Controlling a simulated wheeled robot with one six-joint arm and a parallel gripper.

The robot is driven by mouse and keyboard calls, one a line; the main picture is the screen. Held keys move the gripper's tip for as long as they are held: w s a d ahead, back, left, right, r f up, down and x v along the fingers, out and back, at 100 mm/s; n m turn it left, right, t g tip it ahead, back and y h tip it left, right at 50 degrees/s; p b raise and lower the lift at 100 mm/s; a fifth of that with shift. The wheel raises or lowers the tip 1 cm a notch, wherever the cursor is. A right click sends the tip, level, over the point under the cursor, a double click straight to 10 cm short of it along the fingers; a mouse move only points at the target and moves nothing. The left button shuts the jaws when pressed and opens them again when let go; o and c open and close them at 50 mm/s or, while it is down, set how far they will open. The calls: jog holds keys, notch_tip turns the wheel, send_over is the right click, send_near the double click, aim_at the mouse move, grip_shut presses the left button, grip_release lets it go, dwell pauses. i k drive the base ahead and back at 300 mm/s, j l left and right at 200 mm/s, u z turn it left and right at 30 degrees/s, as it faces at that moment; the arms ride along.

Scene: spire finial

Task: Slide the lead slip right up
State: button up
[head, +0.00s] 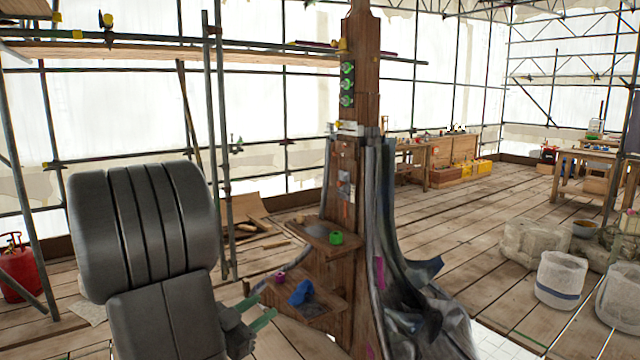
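A wooden spire post (362,90) stands in the middle of the head view, with grey lead sheeting (385,200) flaring down its right side. A small grey plate (344,177) sits on the post's front face, below a pale bracket (348,128). It may be the lead slip, but it is too small to tell for sure. My gripper (267,301) is low, left of the post's lower shelf. Its two teal fingers are apart with nothing visible between them. It is well below the grey plate and clear of it.
An upper shelf (318,236) holds a green roll (336,238). A lower shelf (322,307) holds a blue thing (300,292) and a small magenta item (280,277). Scaffold poles (212,140) stand behind my arm. White sacks (557,280) stand right; floor between is open.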

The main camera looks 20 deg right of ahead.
aim_at(343, 182)
jog(key=i+z, duration=0.25)
jog(key=i+j+z, duration=0.2)
jog(key=i, duration=0.25)
jog(key=i+l+z, duration=0.1)
jog(key=i+z, duration=0.35)
jog(key=i, duration=0.55)
jog(key=i+j+u, duration=0.25)
jog(key=i, duration=0.85)
jog(key=i+j, duration=0.15)
jog(key=i, duration=0.1)
